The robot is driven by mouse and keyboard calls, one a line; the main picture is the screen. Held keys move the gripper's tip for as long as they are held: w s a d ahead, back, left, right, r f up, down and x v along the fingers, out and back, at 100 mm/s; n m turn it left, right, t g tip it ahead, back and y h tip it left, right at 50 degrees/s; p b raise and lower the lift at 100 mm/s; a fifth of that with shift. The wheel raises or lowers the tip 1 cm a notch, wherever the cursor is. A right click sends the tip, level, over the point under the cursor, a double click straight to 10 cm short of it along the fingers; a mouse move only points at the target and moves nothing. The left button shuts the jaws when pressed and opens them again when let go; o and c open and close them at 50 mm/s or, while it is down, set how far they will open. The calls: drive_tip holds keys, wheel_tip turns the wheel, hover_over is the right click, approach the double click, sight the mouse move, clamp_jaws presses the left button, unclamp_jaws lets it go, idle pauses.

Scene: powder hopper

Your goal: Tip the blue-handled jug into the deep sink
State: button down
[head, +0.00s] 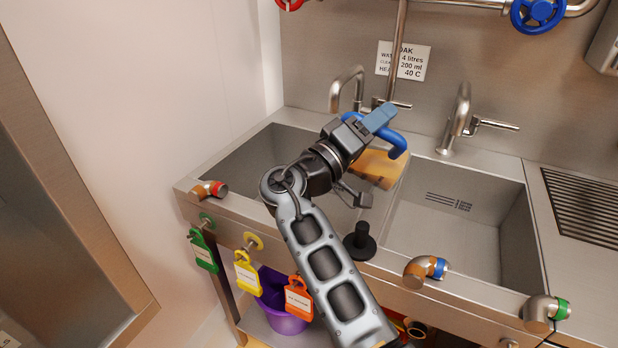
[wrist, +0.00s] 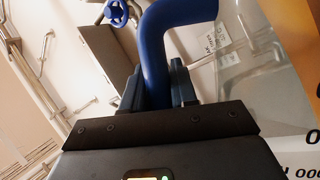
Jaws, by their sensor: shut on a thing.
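The jug's blue handle (head: 396,143) shows beyond my gripper (head: 376,119) in the head view. Its amber-tinted body (head: 380,168) hangs over the left basin (head: 262,150), close to the divider, and looks tilted. My gripper is shut on the handle. In the wrist view, the blue handle (wrist: 158,60) stands between the two fingers (wrist: 157,88), and part of the clear jug body (wrist: 248,65) is at the right. The arm hides part of the jug and left basin. The right basin (head: 460,215) looks empty. I cannot tell which basin is the deep one.
Two taps (head: 347,86) (head: 459,115) stand behind the basins, below a wall sign (head: 403,60). A black knob (head: 360,241) stands at the front of the divider. Coloured tags hang along the front edge, above a purple bucket (head: 283,318).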

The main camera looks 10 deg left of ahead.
drive_tip(key=shift+a+r, duration=0.15)
drive_tip(key=shift+w+a+f+n+t, duration=0.1)
drive_tip(key=shift+a+f+n+t, duration=0.1)
drive_tip(key=shift+a+n+t, duration=0.1)
drive_tip(key=shift+w+a+f+n+t+b, duration=0.15)
drive_tip(key=shift+a+f+n+t+b, duration=0.15)
drive_tip(key=shift+a+n+b, duration=0.35)
drive_tip(key=shift+w+a+f+n+t+b, duration=0.25)
drive_tip(key=shift+a+b, duration=0.2)
drive_tip(key=shift+b, duration=0.5)
drive_tip(key=shift+w+a+f+n+t+y+b, duration=0.15)
drive_tip(key=shift+a+n+t+y+b, duration=0.25)
drive_tip(key=shift+a+n+t+b, duration=0.55)
drive_tip(key=shift+a+r+n, duration=0.2)
drive_tip(key=shift+a+n, duration=0.25)
drive_tip(key=shift+n, duration=0.3)
drive_tip(key=shift+d, duration=0.1)
